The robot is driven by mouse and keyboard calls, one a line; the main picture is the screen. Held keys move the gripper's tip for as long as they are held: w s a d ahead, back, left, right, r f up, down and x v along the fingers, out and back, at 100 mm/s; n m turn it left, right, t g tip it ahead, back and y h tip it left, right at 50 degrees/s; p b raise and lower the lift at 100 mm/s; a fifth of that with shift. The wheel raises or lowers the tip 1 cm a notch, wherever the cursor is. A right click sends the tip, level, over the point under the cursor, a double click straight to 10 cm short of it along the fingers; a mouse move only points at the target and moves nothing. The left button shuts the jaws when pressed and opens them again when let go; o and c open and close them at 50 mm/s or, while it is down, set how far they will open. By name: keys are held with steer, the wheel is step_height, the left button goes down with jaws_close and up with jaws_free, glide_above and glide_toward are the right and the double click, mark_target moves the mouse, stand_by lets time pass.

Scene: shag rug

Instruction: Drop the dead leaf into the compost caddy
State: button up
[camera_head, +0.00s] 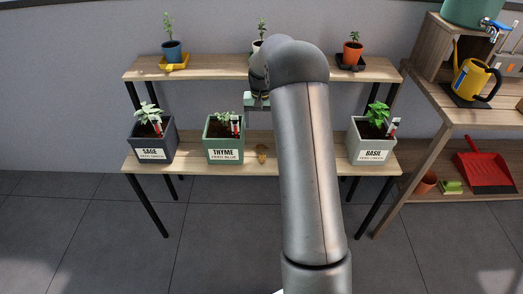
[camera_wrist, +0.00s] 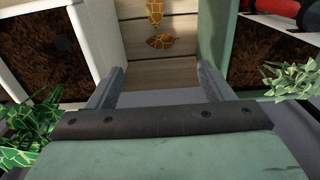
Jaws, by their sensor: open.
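The dead leaf (camera_head: 261,154) is yellow-brown and lies on the lower shelf, right of the THYME planter. In the wrist view it shows as two brown-patterned pieces, the nearer one (camera_wrist: 160,41) crosswise; I cannot tell whether they are joined. My gripper (camera_head: 258,106) is above the lower shelf, higher than the leaf and apart from it. In the wrist view its two fingers (camera_wrist: 158,84) are spread with nothing between them, and the leaf shows beyond their tips. I cannot make out a compost caddy in either view; my arm hides part of the shelves.
The green THYME planter (camera_head: 224,151) stands close left of the leaf. The SAGE planter (camera_head: 152,155) is further left; the BASIL planter (camera_head: 372,153) is at right. Small pots stand on the upper shelf (camera_head: 215,66). A side bench holds a yellow watering can (camera_head: 472,82) and red dustpan (camera_head: 484,171).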

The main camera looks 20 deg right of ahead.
mark_target(261, 147)
step_height(261, 147, down, 11)
steer(key=shift+r+b, duration=0.1)
steer(key=shift+b, duration=0.7)
steer(key=shift+c, duration=0.3)
steer(key=c, duration=1.1)
steer(key=shift+r, duration=0.15)
